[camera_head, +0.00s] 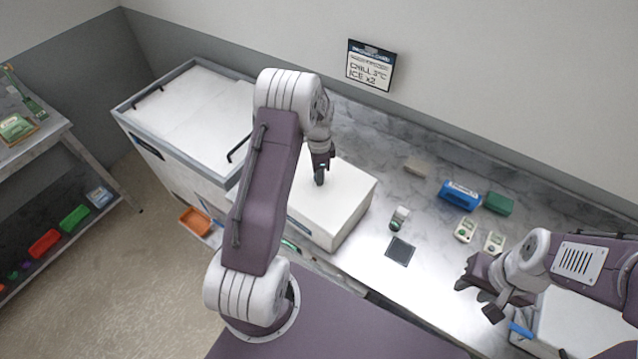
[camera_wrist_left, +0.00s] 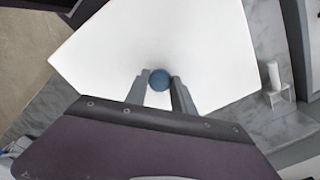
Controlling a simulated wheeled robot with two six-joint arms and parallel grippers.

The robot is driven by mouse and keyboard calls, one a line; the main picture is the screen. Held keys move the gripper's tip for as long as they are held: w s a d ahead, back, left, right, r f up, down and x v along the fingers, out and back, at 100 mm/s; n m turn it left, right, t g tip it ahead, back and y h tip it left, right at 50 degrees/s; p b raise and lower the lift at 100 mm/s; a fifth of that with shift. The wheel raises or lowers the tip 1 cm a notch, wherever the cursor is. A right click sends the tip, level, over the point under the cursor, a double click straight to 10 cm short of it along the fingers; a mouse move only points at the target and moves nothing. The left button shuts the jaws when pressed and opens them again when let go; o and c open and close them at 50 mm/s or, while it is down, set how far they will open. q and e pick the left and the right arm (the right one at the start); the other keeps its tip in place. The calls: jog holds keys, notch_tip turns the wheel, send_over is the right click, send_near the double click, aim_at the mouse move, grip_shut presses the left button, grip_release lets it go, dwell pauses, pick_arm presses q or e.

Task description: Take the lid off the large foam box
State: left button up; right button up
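A large white foam box (camera_head: 345,232) stands on the marble counter in the middle of the head view. Its flat white lid (camera_head: 345,190) is on top and fills much of the left wrist view (camera_wrist_left: 105,55). A round blue-grey knob (camera_wrist_left: 159,80) sits on the lid. My left gripper (camera_head: 320,178) points down at the lid, and in the left wrist view its two fingers (camera_wrist_left: 160,88) are close in on both sides of the knob. The head view hides the knob. My right gripper (camera_head: 479,299) is open and empty, above the counter at the right.
A white-topped chest (camera_head: 195,105) stands left of the box. Right of it are a small white item (camera_head: 399,217), a dark square pad (camera_head: 400,251), a blue pack (camera_head: 459,195) and a green block (camera_head: 498,203). Another white box (camera_head: 585,325) is under my right arm.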

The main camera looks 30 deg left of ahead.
pick_arm(q)
grip_shut()
jog(key=shift+w+r+b, duration=0.15)
jog(key=shift+r+b, duration=0.35)
jog(key=shift+r, duration=0.1)
notch_tip(320, 180, up, 3)
jog(key=shift+d+f+b, duration=0.1)
jog(key=shift+d+b, duration=0.05)
jog(key=shift+b, duration=0.65)
jog(key=s+d+r+b, duration=0.3)
jog(key=s+d+r, duration=0.3)
jog(key=d, duration=0.3)
jog(key=shift+s+d+r+b, duration=0.15)
jog(key=shift+s+r+b, duration=0.2)
jog(key=shift+r, duration=0.2)
